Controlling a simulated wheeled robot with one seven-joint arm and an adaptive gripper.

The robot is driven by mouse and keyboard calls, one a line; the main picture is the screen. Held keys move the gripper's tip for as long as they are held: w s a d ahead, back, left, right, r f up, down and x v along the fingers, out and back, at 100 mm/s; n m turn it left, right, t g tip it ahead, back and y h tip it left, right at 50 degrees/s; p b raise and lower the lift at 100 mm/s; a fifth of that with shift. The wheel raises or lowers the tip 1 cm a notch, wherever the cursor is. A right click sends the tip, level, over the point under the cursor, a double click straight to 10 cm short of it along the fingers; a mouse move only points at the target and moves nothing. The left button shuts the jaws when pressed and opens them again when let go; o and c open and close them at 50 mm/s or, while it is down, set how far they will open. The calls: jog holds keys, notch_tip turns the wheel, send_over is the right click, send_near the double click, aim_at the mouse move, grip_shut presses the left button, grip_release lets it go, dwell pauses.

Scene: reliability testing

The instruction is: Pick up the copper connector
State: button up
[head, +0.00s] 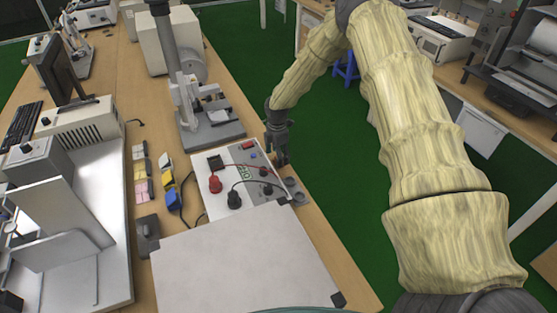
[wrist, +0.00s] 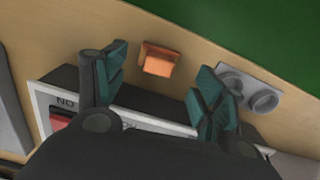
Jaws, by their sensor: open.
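The copper connector (wrist: 160,60) is a small orange block on the wooden table, near the table's edge in the wrist view. My gripper (wrist: 162,68) is open, with one dark teal finger to the left of the connector and the other to its right. The fingers appear apart from it, and nothing is held. In the head view my gripper (head: 278,153) points down at the table's right edge, beside the white instrument box. I cannot clearly make out the connector there, as the gripper covers that spot.
The white instrument box (head: 228,178) with red and black leads stands just left of my gripper. A grey two-holed part (wrist: 250,88) lies right of the connector. A microscope-like stand (head: 212,125) is behind the box. Green floor lies beyond the table edge.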

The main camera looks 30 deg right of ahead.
jog(key=f, duration=0.2)
jog(key=shift+w+a+f, duration=0.1)
jog(key=shift+w+f, duration=0.2)
jog(key=shift+f, duration=0.05)
jog(key=shift+s+r, duration=0.1)
jog(key=shift+s, duration=0.05)
jog(key=shift+c, duration=0.4)
jog(key=c, duration=1)
jog(key=shift+c, duration=0.2)
